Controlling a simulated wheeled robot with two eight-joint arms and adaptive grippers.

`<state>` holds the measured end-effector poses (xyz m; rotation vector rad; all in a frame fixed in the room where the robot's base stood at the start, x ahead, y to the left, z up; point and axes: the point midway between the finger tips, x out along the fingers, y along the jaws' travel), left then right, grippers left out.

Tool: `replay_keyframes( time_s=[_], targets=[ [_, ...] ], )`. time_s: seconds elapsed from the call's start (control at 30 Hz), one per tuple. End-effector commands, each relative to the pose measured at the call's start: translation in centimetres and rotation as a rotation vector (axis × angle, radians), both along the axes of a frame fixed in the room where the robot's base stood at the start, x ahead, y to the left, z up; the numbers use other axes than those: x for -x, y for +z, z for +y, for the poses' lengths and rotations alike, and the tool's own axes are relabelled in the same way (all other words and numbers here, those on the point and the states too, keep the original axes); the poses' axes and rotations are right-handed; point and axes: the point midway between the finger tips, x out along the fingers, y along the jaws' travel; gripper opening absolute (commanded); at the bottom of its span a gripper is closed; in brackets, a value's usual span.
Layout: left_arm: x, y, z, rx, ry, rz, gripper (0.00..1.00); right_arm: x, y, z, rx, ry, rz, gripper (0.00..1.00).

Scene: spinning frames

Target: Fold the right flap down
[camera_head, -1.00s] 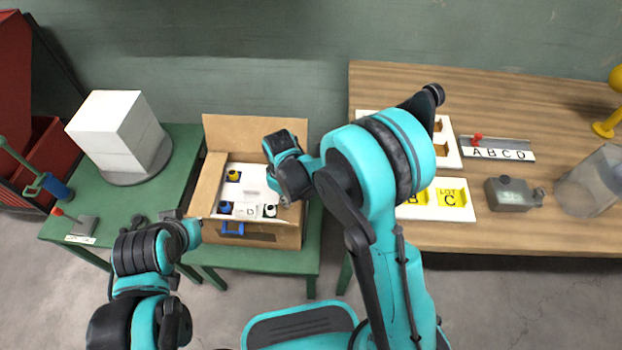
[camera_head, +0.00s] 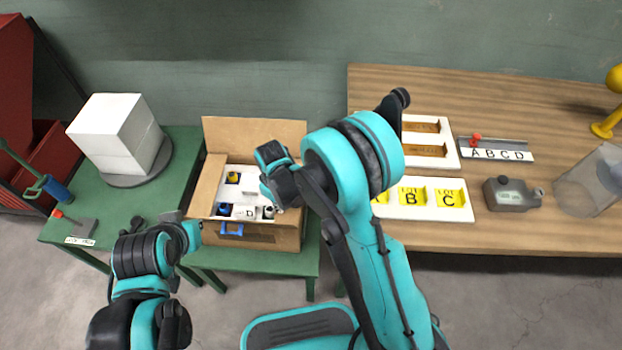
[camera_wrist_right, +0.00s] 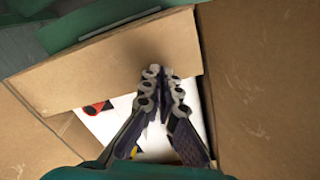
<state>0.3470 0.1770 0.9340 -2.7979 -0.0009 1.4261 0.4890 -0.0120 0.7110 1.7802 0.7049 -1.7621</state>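An open cardboard box (camera_head: 270,238) stands on the green table. The right flap is mostly hidden behind my right arm in the head view. My right gripper (camera_head: 272,190) is over the right side of the box, its fingertips hard to see there. In the right wrist view, my right gripper (camera_wrist_right: 163,76) has its fingertips together with nothing between them, over the box opening between cardboard panels. I cannot tell whether it touches one. My left gripper (camera_head: 182,226) is by the box's front left corner.
The box holds a white insert (camera_head: 240,188) with several small items. A stack of white boxes (camera_head: 108,138) sits on a round plate at the left. The wooden table (camera_head: 400,85) at the right bears white trays, a letter strip and a grey container.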

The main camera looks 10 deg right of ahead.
Motion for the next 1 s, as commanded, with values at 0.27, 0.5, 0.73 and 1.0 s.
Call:
replay_keyframes(
  time_s=[0.27,0.5,0.73,1.0],
  targets=[
    [0.0,-0.3,0.0,0.000,0.000,0.000,0.00,0.4,-0.7,0.5,-0.010,0.006,0.008,0.00],
    [0.0,1.4,0.0,0.000,0.000,0.000,0.00,0.3,1.7,0.5,-0.009,0.006,0.007,0.00],
    [0.0,3.2,0.0,0.000,0.000,0.000,0.00,0.3,4.4,0.3,-0.007,0.004,0.006,0.00],
    [0.0,5.2,0.0,0.000,0.000,0.000,0.00,0.3,7.3,0.2,-0.005,0.003,0.005,0.00]
  ],
)
